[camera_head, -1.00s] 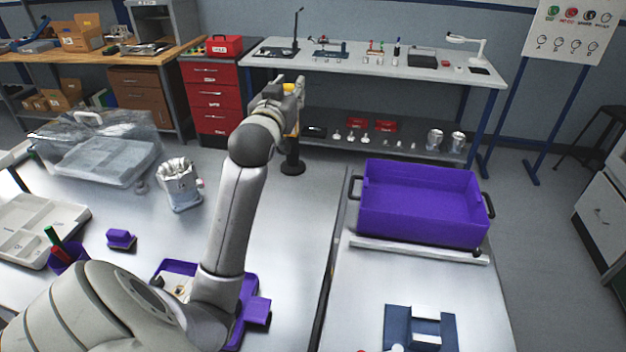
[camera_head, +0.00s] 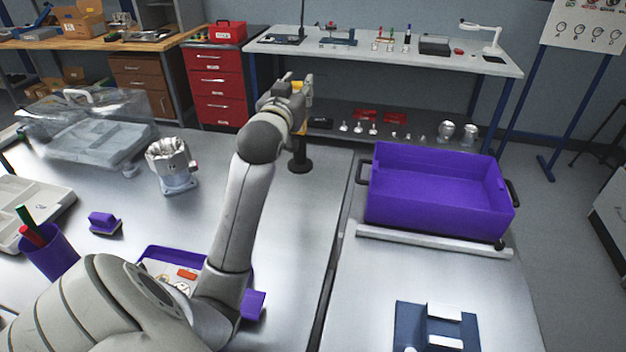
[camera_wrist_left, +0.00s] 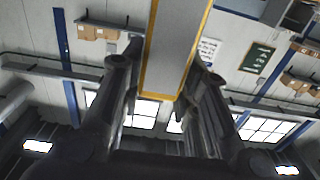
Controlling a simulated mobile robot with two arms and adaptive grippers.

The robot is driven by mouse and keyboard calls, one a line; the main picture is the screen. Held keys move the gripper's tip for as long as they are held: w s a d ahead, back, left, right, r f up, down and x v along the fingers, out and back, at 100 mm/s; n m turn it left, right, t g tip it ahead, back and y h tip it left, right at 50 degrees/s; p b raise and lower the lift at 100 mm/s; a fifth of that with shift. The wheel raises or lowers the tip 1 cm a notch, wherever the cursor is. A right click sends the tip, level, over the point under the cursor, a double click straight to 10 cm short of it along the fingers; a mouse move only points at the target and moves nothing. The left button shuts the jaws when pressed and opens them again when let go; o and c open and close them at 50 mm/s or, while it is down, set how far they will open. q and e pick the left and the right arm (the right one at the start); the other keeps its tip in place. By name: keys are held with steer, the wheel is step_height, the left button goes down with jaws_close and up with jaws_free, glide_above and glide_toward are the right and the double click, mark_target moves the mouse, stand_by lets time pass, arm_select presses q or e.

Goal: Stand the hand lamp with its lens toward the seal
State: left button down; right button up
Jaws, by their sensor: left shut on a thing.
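The hand lamp (camera_head: 299,163) shows as a yellow and black upright body with a round black foot, near the far edge of the left bench. My left gripper (camera_head: 287,88) is shut on its upper part. In the left wrist view, a grey panel with yellow edges, part of the lamp (camera_wrist_left: 172,50), sits between the fingers (camera_wrist_left: 160,75). Which way the lens faces is hidden. I cannot tell whether the foot touches the bench. A metal housing (camera_head: 172,168) with a small pink part stands to its left; I cannot make out which part is the seal. My right gripper is not in view.
A purple crate (camera_head: 437,215) stands on the right bench, beyond a narrow gap. A purple tray (camera_head: 160,252) with small parts lies partly behind my left arm. A purple block (camera_head: 104,221), a pen cup (camera_head: 48,255) and a clear-covered case (camera_head: 85,135) are at left. Bench around the lamp is clear.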

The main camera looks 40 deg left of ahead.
arm_select(q)
steer(key=w+a+f+p, duration=0.1)
steer(key=w+a+f, duration=0.2)
steer(key=w+f, duration=0.3)
steer(key=w+a+f+p, duration=0.2)
steer(key=w+a+f, duration=0.1)
steer(key=w+f, duration=0.3)
steer(key=shift+a+f+p, duration=0.3)
steer(key=shift+a+f, duration=0.05)
steer(key=shift+f, duration=0.2)
steer(key=shift+f, duration=0.2)
steer(key=c, duration=1.1)
jaws_free()
steer(key=shift+r, duration=0.15)
